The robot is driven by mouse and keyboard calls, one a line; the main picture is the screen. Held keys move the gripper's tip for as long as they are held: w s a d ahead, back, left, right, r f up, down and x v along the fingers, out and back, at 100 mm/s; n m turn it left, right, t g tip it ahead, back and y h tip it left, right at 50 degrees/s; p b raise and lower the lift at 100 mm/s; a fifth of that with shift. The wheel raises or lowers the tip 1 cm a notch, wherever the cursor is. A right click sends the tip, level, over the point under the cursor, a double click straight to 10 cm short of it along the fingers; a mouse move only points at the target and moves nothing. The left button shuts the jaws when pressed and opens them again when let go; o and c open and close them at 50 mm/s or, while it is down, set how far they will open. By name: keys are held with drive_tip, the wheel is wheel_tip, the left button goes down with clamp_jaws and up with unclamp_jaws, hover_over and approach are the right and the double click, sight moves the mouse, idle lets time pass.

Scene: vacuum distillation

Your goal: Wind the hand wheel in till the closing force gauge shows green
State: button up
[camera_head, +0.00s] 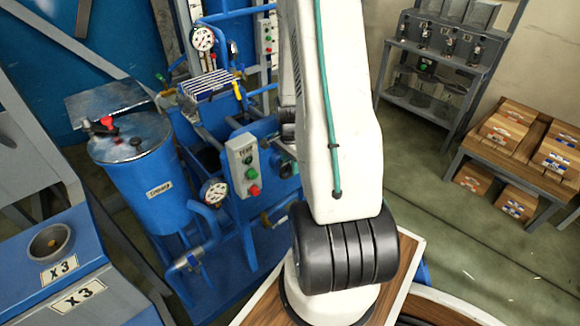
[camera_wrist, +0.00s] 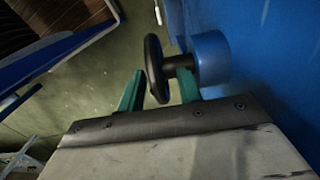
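The black hand wheel (camera_wrist: 154,68) shows in the wrist view, seen nearly edge-on, on a short shaft from a blue cylindrical housing (camera_wrist: 210,60). My gripper (camera_wrist: 160,72) has its two green fingers apart, one on each side of the wheel's rim. The left finger is close to the rim; contact cannot be told. A gap shows between rim and right finger, which lies by the shaft. In the head view my arm hides the gripper and wheel. Two round white gauges, an upper (camera_head: 203,39) and a lower (camera_head: 213,191), are there; their readings are too small to tell.
A blue tank (camera_head: 145,185) and a control box with green and red buttons (camera_head: 243,165) stand left of my arm. A blue surface (camera_wrist: 285,70) lies close right of the housing in the wrist view. Shelving (camera_head: 440,60) and a crate table (camera_head: 520,150) stand at the right.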

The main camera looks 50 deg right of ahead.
drive_tip(key=shift+f, duration=0.6)
clamp_jaws()
drive_tip(key=y, duration=0.3)
drive_tip(key=shift+s+d+f+t, duration=0.1)
drive_tip(key=shift+d+t, duration=0.15)
drive_tip(key=shift+t, duration=0.05)
drive_tip(key=shift+t+y, duration=0.3)
drive_tip(key=shift+y, duration=0.4)
